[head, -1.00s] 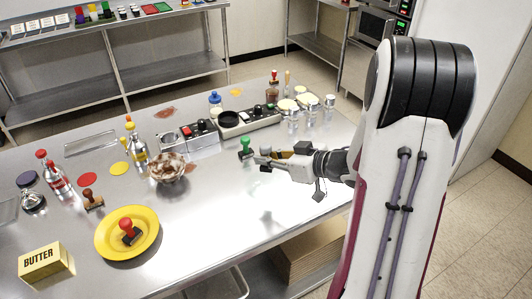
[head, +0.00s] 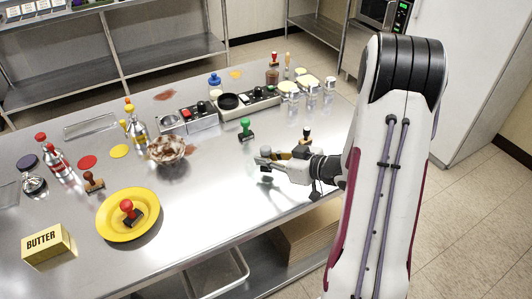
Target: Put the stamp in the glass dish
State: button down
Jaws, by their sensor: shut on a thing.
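My gripper (head: 264,157) is above the right part of the steel table, shut on a small tan-brown thing (head: 281,155) that its fingers mostly hide; I cannot tell its shape. A black-knobbed stamp (head: 306,134) shows just behind the gripper, its lower part partly hidden. A green stamp (head: 246,128) stands on the table beyond the fingertips, apart from them. A red stamp (head: 128,210) sits on the yellow plate (head: 104,225). A brown-handled stamp (head: 92,180) stands at the left. The glass dish (head: 167,151), with brown stuff in it, is left of the gripper.
A butter box (head: 46,245) is at the front left. Red-capped bottles (head: 56,174) and a yellow-capped bottle (head: 135,125) stand along the left. Control boxes (head: 188,117) and metal shakers (head: 309,92) line the back. The table between gripper and dish is clear.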

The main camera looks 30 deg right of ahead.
aim_at(266, 148)
jog(key=shift+f, duration=0.65)
jog(key=c, duration=2)
grip_release()
jog(key=shift+r, duration=0.1)
jog(key=shift+r, duration=3.4)
